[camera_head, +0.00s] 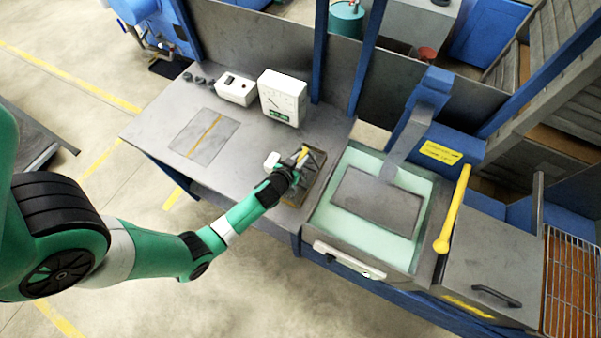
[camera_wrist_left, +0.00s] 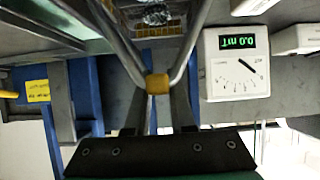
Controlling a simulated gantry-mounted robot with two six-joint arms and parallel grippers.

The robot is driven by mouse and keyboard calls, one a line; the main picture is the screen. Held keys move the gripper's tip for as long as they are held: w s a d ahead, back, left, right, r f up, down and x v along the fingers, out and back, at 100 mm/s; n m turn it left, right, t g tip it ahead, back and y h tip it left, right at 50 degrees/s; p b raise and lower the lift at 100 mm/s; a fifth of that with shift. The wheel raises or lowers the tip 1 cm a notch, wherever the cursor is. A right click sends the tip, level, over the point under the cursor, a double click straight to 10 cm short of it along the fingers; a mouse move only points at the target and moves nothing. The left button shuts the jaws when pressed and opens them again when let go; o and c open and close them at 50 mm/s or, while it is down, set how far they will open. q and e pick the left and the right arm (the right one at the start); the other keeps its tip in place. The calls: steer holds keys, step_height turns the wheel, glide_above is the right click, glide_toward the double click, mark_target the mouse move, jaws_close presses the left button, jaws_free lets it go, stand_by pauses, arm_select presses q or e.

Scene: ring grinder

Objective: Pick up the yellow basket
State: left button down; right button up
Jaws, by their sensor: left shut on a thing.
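The yellow basket (camera_head: 314,164) is at the right end of the grey workbench, beside the tank, partly hidden by my left gripper. Its yellow handle grip (camera_wrist_left: 158,84) sits between my left fingertips in the left wrist view, with metal handle rods running from it towards the basket. Part of the wire basket, with something metallic in it, shows at the top edge of that view. My left gripper (camera_head: 298,158) is shut on the handle. I cannot tell whether the basket rests on the bench or hangs just above it. My right gripper is not in view.
A white meter (camera_head: 283,96) and a white box (camera_head: 236,89) stand at the back of the workbench (camera_head: 245,157). The tank (camera_head: 318,212) with pale green liquid and a grey plate adjoins on the right. A yellow lever (camera_head: 455,210) rises at its right edge.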

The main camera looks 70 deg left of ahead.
arm_select(q)
steer(key=shift+r, duration=0.2)
stand_by(0.3)
steer(key=shift+r+p, duration=0.5)
steer(key=shift+r, duration=0.7)
steer(key=d+r, duration=0.1)
steer(key=r, duration=0.1)
steer(key=s+d+r+p, duration=0.1)
steer(key=r, duration=0.1)
steer(key=s+d+r, duration=0.1)
steer(key=d+r, duration=0.1)
steer(key=s+d+r+p, duration=0.4)
steer(key=d, duration=0.4)
steer(key=shift+s+d+r, duration=0.15)
steer(key=shift+s+r, duration=0.05)
steer(key=shift+s, duration=0.15)
